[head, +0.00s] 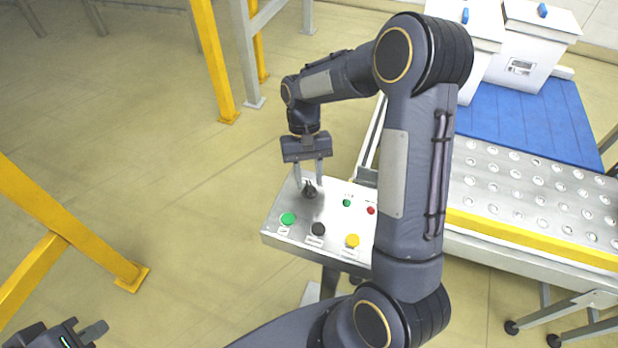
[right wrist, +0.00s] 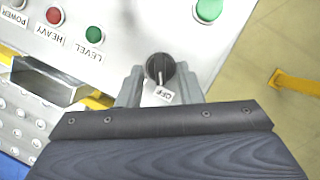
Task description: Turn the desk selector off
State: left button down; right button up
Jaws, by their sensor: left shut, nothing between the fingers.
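The desk selector (head: 310,191) is a round black knob on the sloping metal control panel (head: 270,238). In the right wrist view the knob (right wrist: 160,72) shows a pale line pointing toward the tag marked OFF (right wrist: 164,95). My right gripper (head: 309,184) is open and points down over the selector, one finger on each side of it. In the right wrist view its fingers (right wrist: 161,88) stand apart beside the knob; I cannot tell whether they touch it. My left gripper (head: 92,330) is shut and empty at the lower left, partly cut off, far from the panel.
The panel also carries a green button (head: 288,218), a black one (head: 318,229), a yellow one (head: 352,240), and small green (head: 347,203) and red (head: 371,211) lamps. A conveyor (head: 480,205) with white boxes (head: 522,62) stands right. Yellow posts (head: 213,60) stand left. My right arm hides part of the panel.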

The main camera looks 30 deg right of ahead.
jog(key=v, duration=0.7)
jog(key=shift+b, duration=0.3)
jog(key=s+a+r+n+t+y, duration=0.1)
jog(key=s+r+t+y, duration=0.1)
jog(key=s+r+t, duration=0.6)
jog(key=s+a+f+n+t, duration=0.1)
jog(key=s+a, duration=0.3)
jog(key=s, duration=0.8)
jog(key=shift+s+f+t, duration=0.15)
jog(key=shift+f+t, duration=0.25)
jog(key=shift+f, duration=0.15)
